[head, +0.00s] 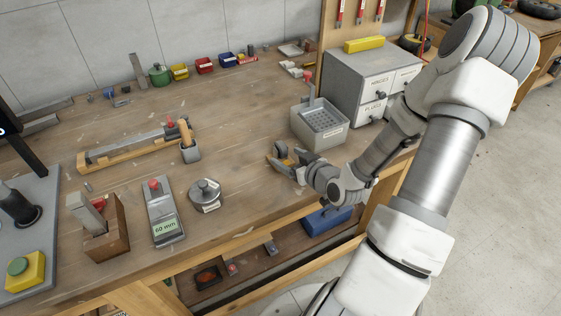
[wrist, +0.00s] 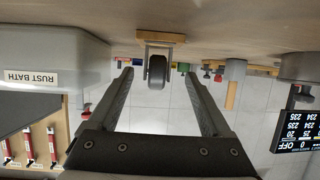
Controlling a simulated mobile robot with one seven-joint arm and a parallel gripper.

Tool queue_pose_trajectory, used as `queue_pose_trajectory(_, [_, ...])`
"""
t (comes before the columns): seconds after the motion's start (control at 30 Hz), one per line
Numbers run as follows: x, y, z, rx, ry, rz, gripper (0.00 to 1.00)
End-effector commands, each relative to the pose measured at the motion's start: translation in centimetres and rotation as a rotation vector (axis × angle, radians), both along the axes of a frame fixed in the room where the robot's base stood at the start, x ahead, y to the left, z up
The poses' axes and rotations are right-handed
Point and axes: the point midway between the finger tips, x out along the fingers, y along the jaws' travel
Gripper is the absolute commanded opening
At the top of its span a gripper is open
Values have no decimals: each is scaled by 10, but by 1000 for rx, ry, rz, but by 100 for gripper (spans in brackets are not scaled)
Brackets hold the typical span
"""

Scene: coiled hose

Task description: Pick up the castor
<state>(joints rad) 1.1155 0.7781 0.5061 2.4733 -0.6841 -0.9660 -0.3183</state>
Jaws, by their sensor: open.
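The castor (head: 281,149) has a dark wheel and stands on the workbench near its front edge, partly hidden by my gripper in the head view. In the wrist view the castor (wrist: 157,70) shows its dark wheel in a grey bracket, against a tan wooden piece (wrist: 160,38). My gripper (head: 285,160) is low over the bench at the castor. In the wrist view my gripper (wrist: 158,75) is open, with one finger on each side of the castor in the picture and visible gaps to both. I cannot tell how deep the castor lies between the fingertips.
A grey bath (head: 320,127), labelled RUST BATH in the wrist view (wrist: 50,60), stands close behind my gripper. A grey drawer cabinet (head: 370,80) is beyond it. A round lidded tin (head: 206,194) and a gauge (head: 163,210) stand to the left. Bench between is clear.

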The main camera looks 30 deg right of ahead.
Motion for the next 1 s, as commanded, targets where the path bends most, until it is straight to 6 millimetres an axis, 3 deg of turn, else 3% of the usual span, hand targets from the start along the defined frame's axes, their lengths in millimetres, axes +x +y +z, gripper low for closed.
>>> queue_pose_trajectory(0.4, [48,2,-15,1,0,2,82])
queue_pose_trajectory(0.67, [51,2,-16,0,0,0,82])
queue_pose_trajectory(1.0, [50,2,-16,0,0,0,25])
